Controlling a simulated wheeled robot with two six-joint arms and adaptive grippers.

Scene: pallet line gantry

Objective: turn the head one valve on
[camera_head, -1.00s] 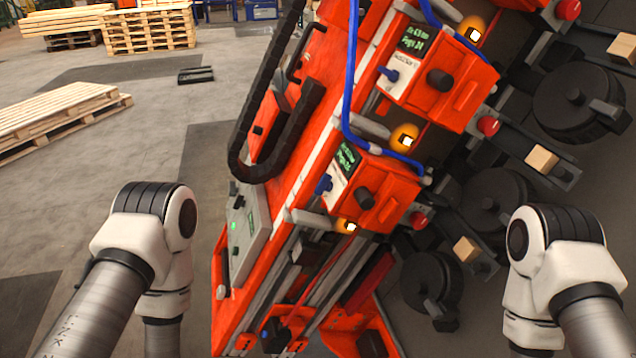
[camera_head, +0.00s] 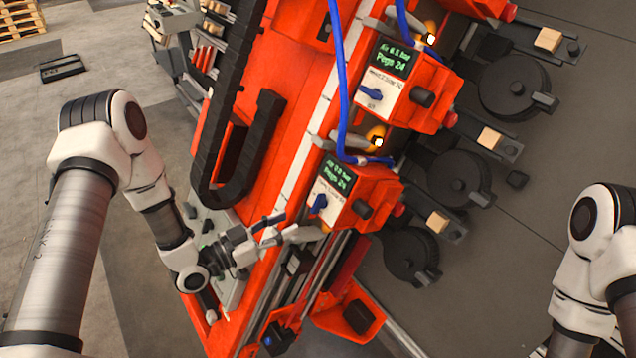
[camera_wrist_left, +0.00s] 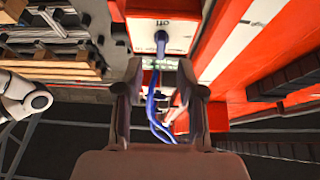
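Two red head boxes carry blue valve knobs on white plates. The lower box's blue valve knob (camera_head: 319,203) is in the middle of the head view, the other blue valve knob (camera_head: 376,94) higher up. I cannot tell which head is numbered one. My left gripper (camera_head: 290,229) is open and empty just below and left of the lower knob, apart from it. In the left wrist view, a blue knob (camera_wrist_left: 161,42) on a white plate lies ahead, between the open fingers of the left gripper (camera_wrist_left: 160,80). My right gripper is out of view.
The orange gantry beam (camera_head: 283,75) runs diagonally, with a black cable chain (camera_head: 222,150) on it. Blue hoses (camera_head: 341,110) hang beside the heads. Black round units (camera_head: 459,180) stick out to the right. A grey control panel (camera_head: 215,226) lies behind my left wrist.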

